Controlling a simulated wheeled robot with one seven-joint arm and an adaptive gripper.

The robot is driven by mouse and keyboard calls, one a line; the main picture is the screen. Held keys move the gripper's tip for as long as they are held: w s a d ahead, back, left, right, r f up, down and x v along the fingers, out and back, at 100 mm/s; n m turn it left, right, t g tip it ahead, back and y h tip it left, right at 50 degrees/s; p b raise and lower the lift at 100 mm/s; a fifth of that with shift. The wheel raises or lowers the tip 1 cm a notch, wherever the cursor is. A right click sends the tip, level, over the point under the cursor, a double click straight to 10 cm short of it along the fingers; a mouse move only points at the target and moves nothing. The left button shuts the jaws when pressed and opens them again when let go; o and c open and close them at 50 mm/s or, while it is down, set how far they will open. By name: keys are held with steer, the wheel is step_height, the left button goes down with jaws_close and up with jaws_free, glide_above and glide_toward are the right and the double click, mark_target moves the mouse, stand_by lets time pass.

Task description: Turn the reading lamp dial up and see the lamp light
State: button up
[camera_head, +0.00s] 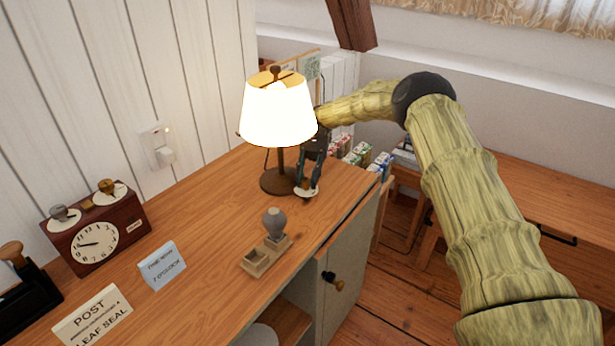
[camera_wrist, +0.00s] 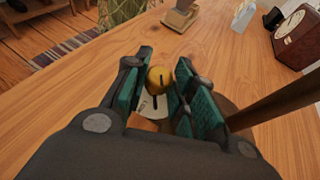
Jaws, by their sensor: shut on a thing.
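The reading lamp (camera_head: 278,112) stands at the far end of the wooden desk, its white shade glowing brightly. Its dark round base and post show below the shade. The lamp dial is a brass knob (camera_wrist: 159,80) with a dark slot, on a pale plate (camera_wrist: 153,105) with a dark mark. My gripper (camera_head: 309,181) reaches down beside the lamp base, with its fingers around the dial. In the wrist view my gripper (camera_wrist: 161,82) has its green-padded fingers on both sides of the knob. The lamp's post (camera_wrist: 275,108) passes close to the right finger.
A wooden clock (camera_head: 98,238), a blue card (camera_head: 162,265), a "POST LEAF SEAL" sign (camera_head: 92,316) and a stamp in a wooden holder (camera_head: 273,225) stand on the desk. A wall switch (camera_head: 158,146) is behind. The desk between clock and lamp is clear.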

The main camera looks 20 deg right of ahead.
steer(key=shift+f, duration=0.15)
steer(key=o, duration=1)
steer(key=shift+m+y, duration=0.3)
